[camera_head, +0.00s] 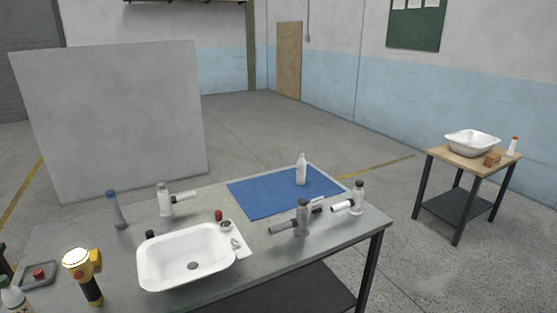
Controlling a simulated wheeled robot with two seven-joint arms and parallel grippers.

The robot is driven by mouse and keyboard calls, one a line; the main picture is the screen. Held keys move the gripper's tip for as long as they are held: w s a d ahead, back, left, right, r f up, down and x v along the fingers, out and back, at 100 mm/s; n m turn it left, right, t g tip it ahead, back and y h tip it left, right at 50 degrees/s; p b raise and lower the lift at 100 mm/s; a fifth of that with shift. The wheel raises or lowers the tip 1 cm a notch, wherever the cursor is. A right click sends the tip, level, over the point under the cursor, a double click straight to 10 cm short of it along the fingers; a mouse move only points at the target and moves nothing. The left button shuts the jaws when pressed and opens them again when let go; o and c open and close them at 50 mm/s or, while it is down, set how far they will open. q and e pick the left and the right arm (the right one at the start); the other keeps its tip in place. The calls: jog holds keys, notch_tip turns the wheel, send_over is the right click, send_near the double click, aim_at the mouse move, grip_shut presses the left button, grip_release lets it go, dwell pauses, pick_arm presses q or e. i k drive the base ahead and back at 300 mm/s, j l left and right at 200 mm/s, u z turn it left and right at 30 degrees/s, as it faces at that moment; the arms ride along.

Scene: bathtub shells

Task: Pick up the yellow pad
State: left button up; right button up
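A small yellow block (96,259), which looks like the yellow pad, is on the grey table at the left front. It is partly hidden behind a yellow and black tool with a round white face (80,274). I cannot tell whether the two touch. Neither of my grippers can be made out in the head view. A dark shape (3,264) cut off at the left edge is too small a part to name.
A white basin (190,262) stands in the table's middle. A blue mat (268,196) holds a white bottle (301,169). Several grey and white tools stand or lie around. A grey tray (51,273) and a cut-off bottle (14,297) are at the left. A side table (441,153) stands right.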

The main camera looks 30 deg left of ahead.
aim_at(95, 255)
jog(key=u, duration=0.5)
jog(key=i+u, duration=0.15)
jog(key=u, duration=0.35)
jog(key=i+u, duration=0.1)
jog(key=u, duration=0.4)
jog(key=i+u, duration=0.1)
jog(key=u, duration=0.9)
jog(key=k+l+u, duration=0.15)
jog(key=k, duration=0.3)
